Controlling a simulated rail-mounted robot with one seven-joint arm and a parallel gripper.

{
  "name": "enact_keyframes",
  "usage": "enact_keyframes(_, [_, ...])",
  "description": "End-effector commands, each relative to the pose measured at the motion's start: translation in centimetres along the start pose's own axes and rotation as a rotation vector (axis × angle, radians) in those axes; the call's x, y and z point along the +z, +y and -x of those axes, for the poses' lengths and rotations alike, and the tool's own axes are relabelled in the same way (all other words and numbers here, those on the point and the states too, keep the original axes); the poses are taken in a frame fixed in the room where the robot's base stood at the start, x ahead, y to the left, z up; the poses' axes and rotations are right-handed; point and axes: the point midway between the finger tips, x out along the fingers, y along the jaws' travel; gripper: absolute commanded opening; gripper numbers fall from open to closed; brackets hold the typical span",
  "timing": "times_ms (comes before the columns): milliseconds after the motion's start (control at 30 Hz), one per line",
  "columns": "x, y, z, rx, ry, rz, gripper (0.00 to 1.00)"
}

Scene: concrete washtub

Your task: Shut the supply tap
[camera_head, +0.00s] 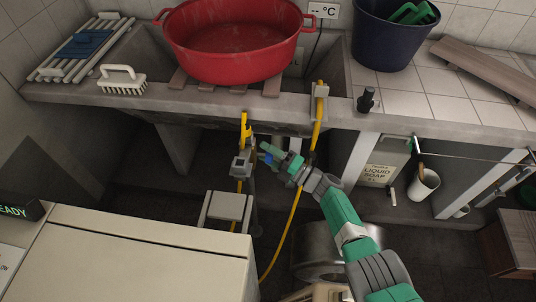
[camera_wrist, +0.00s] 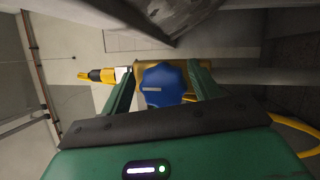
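The supply tap's blue knob (camera_wrist: 162,88) is in the middle of the wrist view, with a pale mark on its face. A brass-yellow body shows behind it. My gripper (camera_wrist: 160,78) has its two green fingers on either side of the knob. Narrow gaps seem to show beside the knob, so the fingers look open around it; contact at the tips is unclear. In the head view my gripper (camera_head: 276,157) is below the tub's front edge, and the small blue knob (camera_head: 266,147) shows at its fingers. The tap body is partly hidden there.
A yellow hose (camera_head: 294,215) hangs just right of the gripper. A grey fitting with a yellow top (camera_head: 243,160) stands to its left. The concrete ledge (camera_head: 225,110) runs above, carrying a red basin (camera_head: 235,45). A white appliance (camera_head: 130,265) fills the lower left.

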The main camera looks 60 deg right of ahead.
Motion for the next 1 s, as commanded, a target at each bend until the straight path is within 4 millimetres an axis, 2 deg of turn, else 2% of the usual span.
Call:
enact_keyframes(267, [0.0,-0.2,0.5,-0.006,-0.002,-0.003,0.61])
enact_keyframes(533, [0.0,0.1,5.6,-0.005,-0.004,-0.002,0.61])
enact_keyframes(700, [0.0,0.0,7.5,-0.003,-0.001,-0.001,0.61])
enact_keyframes(1000, [-0.1,-0.1,7.9,-0.003,0.000,-0.001,0.61])
